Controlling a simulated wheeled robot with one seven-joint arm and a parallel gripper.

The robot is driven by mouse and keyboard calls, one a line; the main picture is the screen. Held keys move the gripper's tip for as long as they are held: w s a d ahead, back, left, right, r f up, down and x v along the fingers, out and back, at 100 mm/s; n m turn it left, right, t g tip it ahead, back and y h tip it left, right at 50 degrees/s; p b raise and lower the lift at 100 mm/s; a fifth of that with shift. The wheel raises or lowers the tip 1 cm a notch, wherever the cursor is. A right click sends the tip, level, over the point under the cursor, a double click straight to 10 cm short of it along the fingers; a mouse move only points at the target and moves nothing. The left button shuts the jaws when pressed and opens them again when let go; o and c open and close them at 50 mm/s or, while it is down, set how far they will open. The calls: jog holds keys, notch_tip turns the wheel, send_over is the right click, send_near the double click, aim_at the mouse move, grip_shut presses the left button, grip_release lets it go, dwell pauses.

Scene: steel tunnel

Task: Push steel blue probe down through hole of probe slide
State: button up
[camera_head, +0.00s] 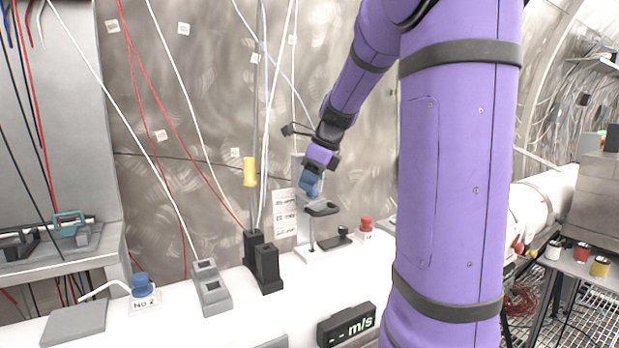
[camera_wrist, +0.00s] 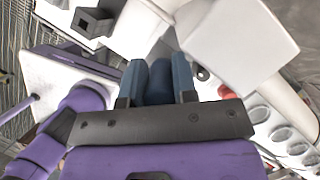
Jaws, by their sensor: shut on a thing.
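My gripper (camera_head: 311,187) is at the end of the purple arm, above the bench, with its fingers pointing down. The wrist view shows its two blue fingers (camera_wrist: 158,68) shut on a steel blue cylinder, the probe (camera_wrist: 158,84). In the head view I cannot separate the probe from the blue fingers. The probe slide (camera_head: 322,209) is a dark plate on a thin post with a pale base, just below the fingertips. Its hole is not clear, and I cannot tell whether the probe touches or enters it.
A yellow-topped rod (camera_head: 250,172) and black blocks (camera_head: 267,268) stand left of the slide. A red knob (camera_head: 366,222) is to its right. A blue NO 2 knob (camera_head: 141,285), a grey switch box (camera_head: 211,288) and an m/s display (camera_head: 347,325) are nearer. Cables hang behind.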

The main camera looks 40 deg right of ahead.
jog(key=o, duration=1)
jog(key=shift+r, duration=0.1)
jog(key=v, duration=1)
jog(key=shift+s+r, duration=0.2)
jog(key=shift+s, duration=0.05)
jog(key=shift+a, duration=0.1)
